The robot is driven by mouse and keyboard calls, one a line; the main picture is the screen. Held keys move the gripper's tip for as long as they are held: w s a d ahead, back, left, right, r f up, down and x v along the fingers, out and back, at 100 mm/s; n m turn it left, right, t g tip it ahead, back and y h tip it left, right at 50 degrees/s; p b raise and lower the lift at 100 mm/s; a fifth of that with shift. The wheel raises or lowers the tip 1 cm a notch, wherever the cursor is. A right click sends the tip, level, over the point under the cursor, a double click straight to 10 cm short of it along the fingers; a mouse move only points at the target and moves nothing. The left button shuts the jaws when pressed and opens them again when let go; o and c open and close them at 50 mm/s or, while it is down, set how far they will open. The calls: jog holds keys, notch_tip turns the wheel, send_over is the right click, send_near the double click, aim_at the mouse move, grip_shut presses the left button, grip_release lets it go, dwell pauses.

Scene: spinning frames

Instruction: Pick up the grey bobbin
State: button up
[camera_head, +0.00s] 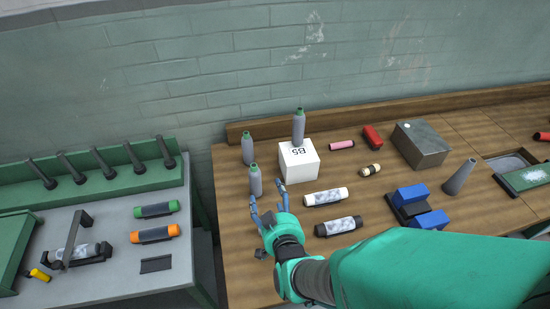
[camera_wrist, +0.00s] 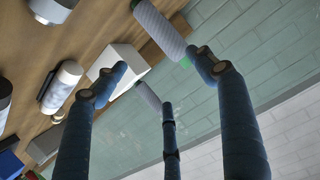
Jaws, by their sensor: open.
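Three grey bobbins with green tips stand upright at the left of the wooden bench: the nearest one (camera_head: 255,181), one behind it (camera_head: 247,150), and one (camera_head: 298,128) on top of a white box (camera_head: 299,161) marked B5. My gripper (camera_head: 267,197) is open and empty, just in front of the nearest bobbin. In the wrist view, my spread fingers (camera_wrist: 162,75) show with a large grey bobbin (camera_wrist: 160,29) near the right fingertip, and a smaller one (camera_wrist: 149,96) by the middle finger. I cannot tell whether any finger touches the bobbin.
A white-ended spool (camera_head: 326,196) and a black-ended spool (camera_head: 338,226) lie right of my gripper. Blue blocks (camera_head: 411,196), a grey cone (camera_head: 460,177) and a metal box (camera_head: 421,143) stand farther right. A separate grey bench (camera_head: 115,275) is at left, across a gap.

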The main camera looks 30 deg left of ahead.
aim_at(259, 181)
jog(key=shift+s+a+f+y, duration=0.3)
jog(key=shift+s+a+f, duration=0.3)
jog(key=shift+s, duration=0.25)
jog(key=shift+w+f, duration=0.1)
jog(key=b+x, duration=0.1)
jog(key=x, duration=0.6)
jog(key=shift+w+a+f, duration=0.15)
jog(key=shift+w+a, duration=0.3)
jog(key=shift+w, duration=0.05)
jog(key=shift+b+x, duration=0.95)
jog(key=shift+x, duration=1.65)
